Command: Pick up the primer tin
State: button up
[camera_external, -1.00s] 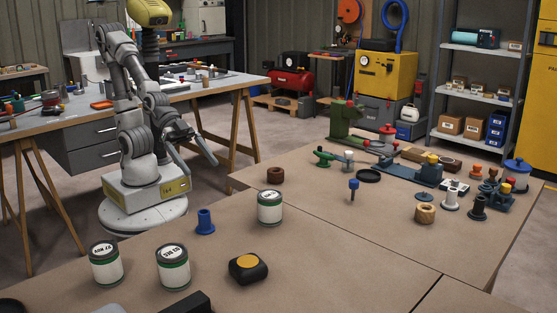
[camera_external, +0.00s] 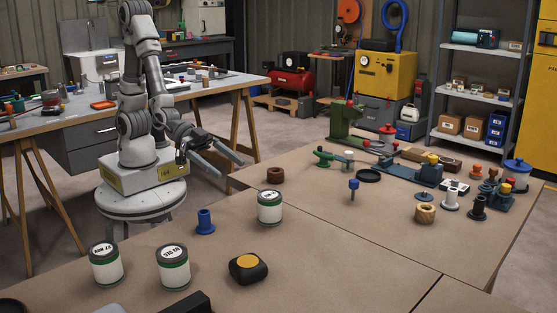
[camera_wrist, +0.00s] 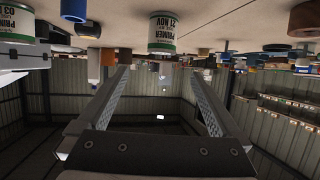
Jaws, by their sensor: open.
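Three white tins with dark lids and green bands stand upright on the near table. One tin (camera_external: 270,209) is near the table's far left edge; two more, a left tin (camera_external: 105,266) and a right tin (camera_external: 173,267), are nearer the camera. The wrist view is upside down. It shows a tin (camera_wrist: 161,36) reading PRIMER 21 NOV beyond my fingertips, and another tin (camera_wrist: 17,25) reading PRIMER 03, cut off at left. My gripper (camera_external: 232,169) is open and empty, off the table's edge and apart from the tins. Its fingers also show in the wrist view (camera_wrist: 157,72).
A blue flanged piece (camera_external: 205,222), a brown ring (camera_external: 275,175) and a black-and-yellow tape measure (camera_external: 248,268) lie around the tins. Several fittings and a green vise (camera_external: 345,120) crowd the far side. Bare tabletop (camera_external: 320,235) lies right of the tins.

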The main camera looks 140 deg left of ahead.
jog(key=b, duration=0.1)
send_near(267, 198)
jog(key=w+a+f, duration=0.2)
jog(key=shift+w+f, duration=0.3)
jog(key=shift+w, duration=0.05)
jog(key=shift+w+f, duration=0.15)
jog(key=shift+w, duration=0.35)
jog(key=x, duration=0.1)
jog(key=b+x, duration=0.1)
jog(key=x, duration=0.2)
jog(key=shift+a+f+b, duration=0.25)
jog(key=shift+a+b, duration=0.05)
jog(key=shift+b, duration=0.05)
jog(key=shift+w+a+f, duration=0.1)
jog(key=shift+w, duration=0.4)
grip_shut()
